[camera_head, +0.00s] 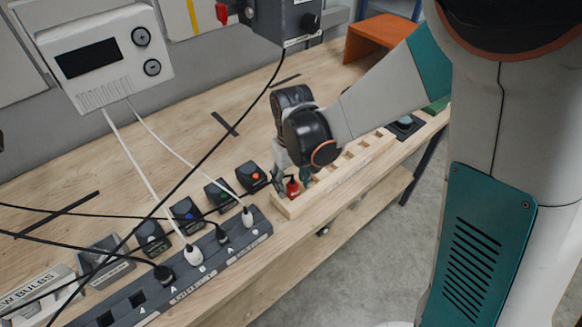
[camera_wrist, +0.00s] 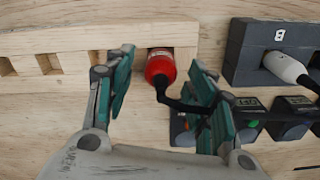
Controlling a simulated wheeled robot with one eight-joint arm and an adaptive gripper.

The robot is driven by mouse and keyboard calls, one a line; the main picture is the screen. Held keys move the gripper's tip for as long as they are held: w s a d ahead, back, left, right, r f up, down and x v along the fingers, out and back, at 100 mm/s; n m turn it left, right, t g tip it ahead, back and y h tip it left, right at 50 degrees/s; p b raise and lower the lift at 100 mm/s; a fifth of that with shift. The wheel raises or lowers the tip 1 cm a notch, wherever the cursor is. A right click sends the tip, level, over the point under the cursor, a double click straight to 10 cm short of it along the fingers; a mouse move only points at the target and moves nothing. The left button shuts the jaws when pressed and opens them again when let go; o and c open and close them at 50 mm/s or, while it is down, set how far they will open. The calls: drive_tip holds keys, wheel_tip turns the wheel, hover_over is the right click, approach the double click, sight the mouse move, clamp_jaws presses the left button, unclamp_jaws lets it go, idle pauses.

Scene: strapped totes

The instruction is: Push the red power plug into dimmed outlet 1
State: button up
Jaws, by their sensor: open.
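The red power plug (camera_head: 292,187) sits in the near end slot of a pale wooden block (camera_head: 343,176) with several slots. In the wrist view the plug (camera_wrist: 160,67) shows its red end, with a black cord leaving it to the lower right. My gripper (camera_head: 291,177) is open; its teal fingers (camera_wrist: 161,62) stand on either side of the plug, with visible gaps. The dark outlet strip (camera_head: 216,262) lies left of the block, with plugs in several sockets and empty sockets (camera_head: 137,299) near its lower left end. I cannot read which socket is dimmed outlet 1.
Small dimmer boxes with coloured knobs (camera_head: 252,176) stand behind the strip. White plugs (camera_head: 194,255) and black plugs (camera_head: 164,275) fill some sockets, their cables crossing above the bench. A white wall unit (camera_head: 100,55) hangs at upper left. Bare wood (camera_head: 190,130) lies behind the boxes.

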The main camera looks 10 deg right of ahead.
drive_tip(key=shift+f, duration=1.05)
clamp_jaws()
drive_tip(key=shift+r+p, duration=1.5)
drive_tip(key=shift+r, duration=1.05)
drive_tip(key=shift+s+f, duration=0.1)
